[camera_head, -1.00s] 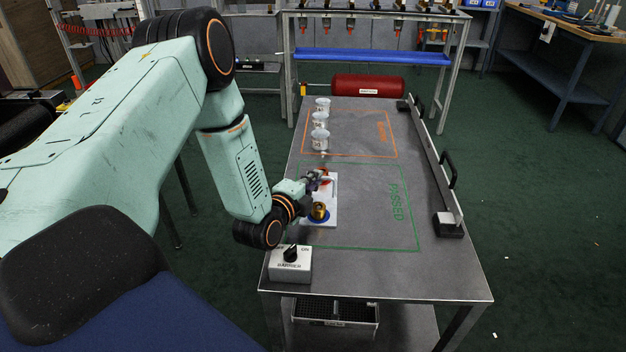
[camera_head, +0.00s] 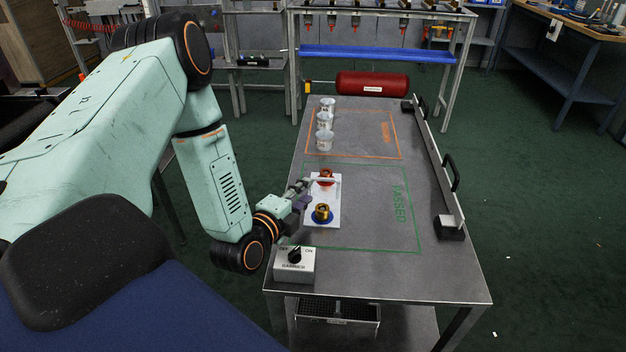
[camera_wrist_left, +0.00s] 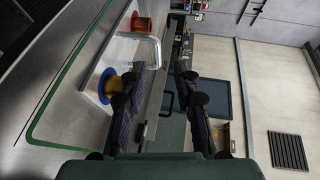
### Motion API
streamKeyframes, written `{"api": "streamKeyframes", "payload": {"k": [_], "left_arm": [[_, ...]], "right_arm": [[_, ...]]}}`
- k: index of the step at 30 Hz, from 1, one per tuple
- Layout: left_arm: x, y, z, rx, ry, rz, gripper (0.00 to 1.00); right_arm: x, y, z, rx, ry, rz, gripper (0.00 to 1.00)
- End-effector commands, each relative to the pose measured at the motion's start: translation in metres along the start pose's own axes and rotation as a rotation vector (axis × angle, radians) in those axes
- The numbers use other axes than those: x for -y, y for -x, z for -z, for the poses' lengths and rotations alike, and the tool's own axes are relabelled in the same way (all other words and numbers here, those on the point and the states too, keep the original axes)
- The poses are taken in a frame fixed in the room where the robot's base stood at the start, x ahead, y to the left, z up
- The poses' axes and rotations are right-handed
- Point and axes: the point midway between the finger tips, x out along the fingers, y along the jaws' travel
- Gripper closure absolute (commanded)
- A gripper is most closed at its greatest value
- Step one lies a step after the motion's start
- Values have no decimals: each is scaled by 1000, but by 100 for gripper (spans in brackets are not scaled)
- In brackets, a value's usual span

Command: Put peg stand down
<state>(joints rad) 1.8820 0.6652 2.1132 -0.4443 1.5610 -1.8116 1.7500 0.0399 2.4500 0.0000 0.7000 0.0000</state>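The peg stand (camera_head: 330,220) is a white plate on the metal table, within the green outline marked PASSED. It carries a red piece (camera_head: 326,178) at the far end and a brass piece on a blue disc (camera_head: 322,213) at the near end. In the left wrist view the stand (camera_wrist_left: 96,74) shows at upper left with a pale bar over it. My left gripper (camera_head: 304,192) is at the stand's left edge. The left wrist view shows its two fingers (camera_wrist_left: 161,82) spread apart with nothing between them. My right gripper is out of view.
A white box with a black knob (camera_head: 294,266) stands at the table's near left corner. A low rail with black handles (camera_head: 440,175) runs along the right edge. The table right of the stand is clear.

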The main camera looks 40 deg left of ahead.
Motion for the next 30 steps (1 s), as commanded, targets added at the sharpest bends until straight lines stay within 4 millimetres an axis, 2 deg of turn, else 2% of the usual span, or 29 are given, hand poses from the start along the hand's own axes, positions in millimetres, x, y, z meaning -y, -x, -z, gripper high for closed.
{"api": "streamKeyframes", "payload": {"k": [3,9,30], "left_arm": [[2,23,-1,4,4,-4,69],[0,44,0,1,1,-2,69],[0,48,0,0,0,0,69]], "right_arm": [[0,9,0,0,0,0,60],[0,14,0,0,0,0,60],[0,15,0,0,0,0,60]]}}
